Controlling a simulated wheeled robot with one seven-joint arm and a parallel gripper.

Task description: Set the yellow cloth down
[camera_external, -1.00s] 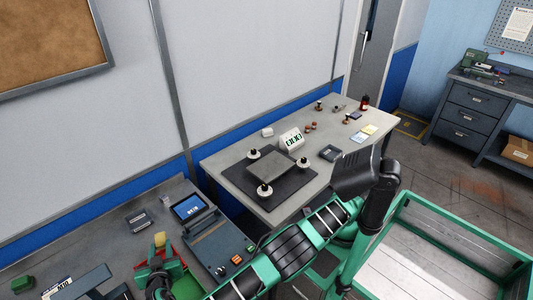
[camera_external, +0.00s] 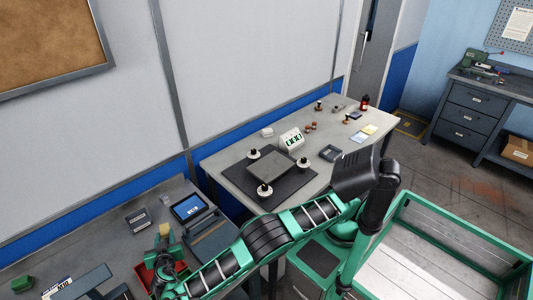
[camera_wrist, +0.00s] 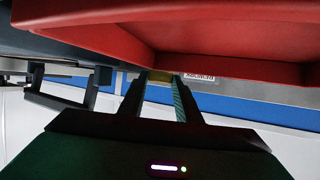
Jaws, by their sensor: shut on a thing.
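The yellow cloth (camera_external: 164,229) is a small yellow patch at the tip of my gripper (camera_external: 163,239), above the left bench in the external view. In the wrist view the cloth (camera_wrist: 160,77) shows as a small yellow bit between the fingertips of my gripper (camera_wrist: 159,86). The gripper is shut on it. Most of the cloth is hidden, and I cannot tell how far it is above the bench.
A red tray (camera_external: 181,267) is beside my gripper; its red wall (camera_wrist: 225,35) fills the top of the wrist view. A tablet (camera_external: 189,207) and a small grey device (camera_external: 138,220) lie behind. A green block (camera_external: 22,284) is at far left.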

